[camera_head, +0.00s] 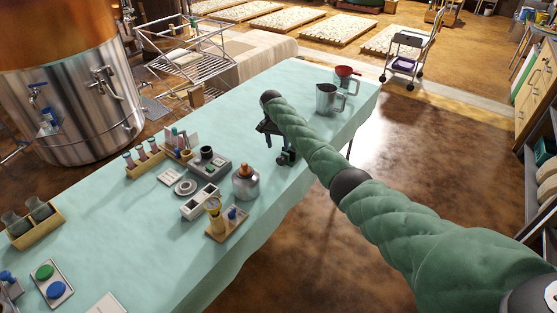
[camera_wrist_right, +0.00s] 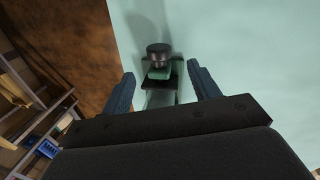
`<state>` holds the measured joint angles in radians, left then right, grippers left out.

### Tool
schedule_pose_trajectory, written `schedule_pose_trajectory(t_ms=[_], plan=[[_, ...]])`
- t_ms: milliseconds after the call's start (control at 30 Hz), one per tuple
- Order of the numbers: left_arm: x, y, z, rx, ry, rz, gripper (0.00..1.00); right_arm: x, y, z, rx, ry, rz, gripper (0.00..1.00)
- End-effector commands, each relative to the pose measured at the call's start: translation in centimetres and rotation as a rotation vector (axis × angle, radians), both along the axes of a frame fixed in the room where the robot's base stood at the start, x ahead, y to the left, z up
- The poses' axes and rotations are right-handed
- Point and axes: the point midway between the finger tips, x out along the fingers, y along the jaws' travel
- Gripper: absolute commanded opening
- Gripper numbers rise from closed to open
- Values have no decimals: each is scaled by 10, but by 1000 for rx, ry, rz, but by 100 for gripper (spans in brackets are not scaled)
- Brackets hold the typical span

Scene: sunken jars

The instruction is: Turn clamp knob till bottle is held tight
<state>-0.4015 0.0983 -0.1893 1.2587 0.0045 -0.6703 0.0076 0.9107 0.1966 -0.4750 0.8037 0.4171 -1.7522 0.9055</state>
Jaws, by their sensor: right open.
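My right gripper (camera_head: 275,143) is above the table, by a small dark green and black device (camera_head: 287,158) that looks like the clamp. In the right wrist view my right gripper (camera_wrist_right: 160,76) is open, its two fingers apart. A round black knob (camera_wrist_right: 159,50) on a green body (camera_wrist_right: 158,72) shows beyond and between the fingertips, with no visible contact. The gripper partly hides the device. A grey bottle with an orange top (camera_head: 245,184) stands upright nearer me on the table, apart from the device. I cannot tell whether a bottle is in the clamp. My left gripper is not in view.
The pale green table (camera_head: 150,225) holds a wooden stand (camera_head: 226,222), a white box (camera_head: 200,202), a grey device (camera_head: 207,164) and a tube rack (camera_head: 145,160). A metal jug (camera_head: 328,98) and red funnel (camera_head: 347,72) stand at the far end. The device is near the table's right edge.

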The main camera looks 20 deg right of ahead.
Motion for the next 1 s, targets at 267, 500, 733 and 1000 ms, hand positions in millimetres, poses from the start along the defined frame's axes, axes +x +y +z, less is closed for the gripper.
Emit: schedule_pose_trajectory(t_ms=[267, 500, 733, 1000], plan=[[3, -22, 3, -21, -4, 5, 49, -1, 0, -1, -23, -13, -179, 61], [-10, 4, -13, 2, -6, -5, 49, -5, -3, -25, -25, -9, -184, 61], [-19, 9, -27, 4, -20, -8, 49, -8, -6, -57, -25, -12, -183, 61], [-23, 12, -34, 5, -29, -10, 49, -10, -7, -76, -22, -13, -181, 61]])
